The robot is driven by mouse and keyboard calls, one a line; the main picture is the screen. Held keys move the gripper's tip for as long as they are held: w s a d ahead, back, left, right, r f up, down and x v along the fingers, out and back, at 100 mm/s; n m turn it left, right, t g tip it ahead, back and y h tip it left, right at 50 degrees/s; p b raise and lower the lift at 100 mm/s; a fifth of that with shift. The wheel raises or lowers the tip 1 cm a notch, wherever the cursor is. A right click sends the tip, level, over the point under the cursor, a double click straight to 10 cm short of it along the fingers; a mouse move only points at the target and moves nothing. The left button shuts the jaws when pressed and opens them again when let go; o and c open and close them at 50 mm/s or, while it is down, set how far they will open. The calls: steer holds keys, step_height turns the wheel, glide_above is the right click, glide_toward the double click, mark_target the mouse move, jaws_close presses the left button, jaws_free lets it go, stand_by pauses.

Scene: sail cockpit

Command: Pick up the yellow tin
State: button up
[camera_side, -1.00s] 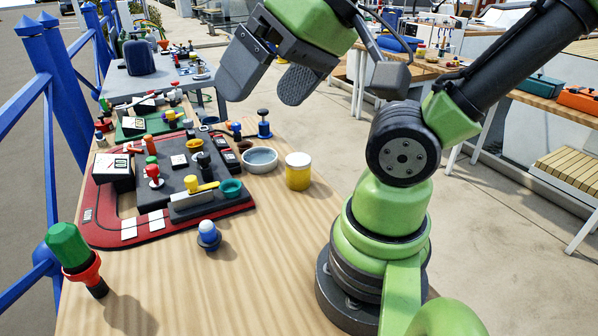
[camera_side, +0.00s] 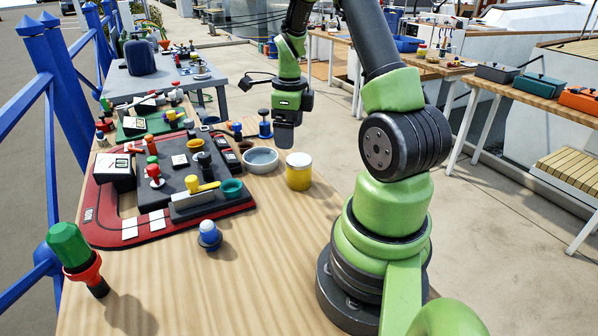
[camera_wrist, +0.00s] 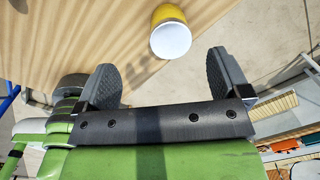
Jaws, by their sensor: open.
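The yellow tin (camera_side: 298,172) has a white top and stands upright on the wooden table, right of a grey bowl. In the wrist view the tin (camera_wrist: 171,36) shows at the top, its white top toward me, ahead of the space between the fingers and apart from both. My gripper (camera_side: 284,138) is above and behind the tin in the side view, pointing down. In the wrist view my gripper (camera_wrist: 167,82) is open, with nothing between its two dark fingers.
The grey bowl (camera_side: 260,160) stands close beside the tin. A red and black board (camera_side: 100,222) with several small pieces covers the table's left part. A blue, white-topped piece (camera_side: 209,236) stands in front of it. The wood (camera_side: 250,290) at the front is mostly clear.

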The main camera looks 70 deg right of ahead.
mark_target(297, 159)
steer(key=f+m, duration=0.1)
steer(key=s+d+f+m, duration=0.1)
steer(key=shift+s+d+f, duration=0.1)
steer(key=shift+d+f, duration=0.1)
steer(key=shift+f, duration=0.1)
step_height(297, 159, down, 4)
steer(key=shift+r, duration=0.2)
steer(key=f, duration=0.6)
steer(key=shift+s+d, duration=0.1)
steer(key=shift+s, duration=0.15)
steer(key=c, duration=1.1)
steer(key=shift+r, duration=0.15)
